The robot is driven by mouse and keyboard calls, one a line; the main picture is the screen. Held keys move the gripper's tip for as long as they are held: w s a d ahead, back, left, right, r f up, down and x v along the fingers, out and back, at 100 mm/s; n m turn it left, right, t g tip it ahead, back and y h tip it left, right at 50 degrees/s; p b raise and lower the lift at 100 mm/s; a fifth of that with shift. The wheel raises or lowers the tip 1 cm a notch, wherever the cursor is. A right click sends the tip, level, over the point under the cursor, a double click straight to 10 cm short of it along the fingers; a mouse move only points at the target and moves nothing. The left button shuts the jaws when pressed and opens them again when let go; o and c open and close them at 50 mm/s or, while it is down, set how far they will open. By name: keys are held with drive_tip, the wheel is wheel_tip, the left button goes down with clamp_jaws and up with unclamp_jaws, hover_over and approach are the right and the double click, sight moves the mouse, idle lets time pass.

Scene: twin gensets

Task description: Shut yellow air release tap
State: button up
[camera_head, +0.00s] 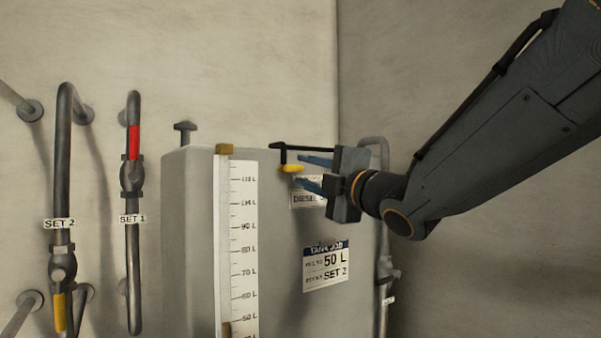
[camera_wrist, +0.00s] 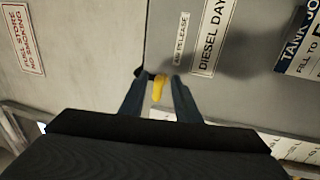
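The yellow air release tap (camera_head: 292,168) sits near the upper right front of the grey tank, below a black bent pipe (camera_head: 300,147). In the wrist view its yellow handle (camera_wrist: 158,87) lies between my two fingertips, beside the "AIR RELEASE" label (camera_wrist: 181,38). My gripper (camera_head: 312,173) reaches in from the right with its blue fingers apart. In the wrist view there are gaps between the handle and the fingers, and I see no grip on it. The tap's body is partly hidden.
Pipes with a red handle (camera_head: 134,142) and a yellow handle (camera_head: 60,312) stand on the left wall. Another pipe (camera_head: 384,250) runs right of the tank.

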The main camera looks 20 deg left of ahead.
drive_tip(key=v, duration=0.5)
drive_tip(key=shift+f, duration=0.1)
drive_tip(key=w+d+f+m+g+h+p, duration=0.1)
drive_tip(key=d+f+m+h+p, duration=0.1)
drive_tip(key=d+f+m+h, duration=0.75)
drive_tip(key=w+d+f+m+g+h+p, duration=0.15)
drive_tip(key=d+f+m+h, duration=0.4)
drive_tip(key=d+f, duration=0.8)
drive_tip(key=s+d+f+m+g+p, duration=0.1)
drive_tip(key=s+d+f+m+g, duration=0.1)
drive_tip(key=s, duration=0.6)
drive_tip(key=s+d+f+m+g+p, duration=0.1)
drive_tip(key=s+d+f+m+g, duration=0.2)
drive_tip(key=s+f+m+g, duration=0.2)
drive_tip(key=s+d+f+m+g+p, duration=0.2)
drive_tip(key=s+f+m, duration=0.3)
drive_tip(key=s+f, duration=0.3)
drive_tip(key=s+g, duration=0.1)
drive_tip(key=s, duration=0.1)
drive_tip(key=shift+s+d+f+m, duration=0.35)
drive_tip(key=shift+s+m, duration=0.05)
drive_tip(key=shift+g, duration=0.25)
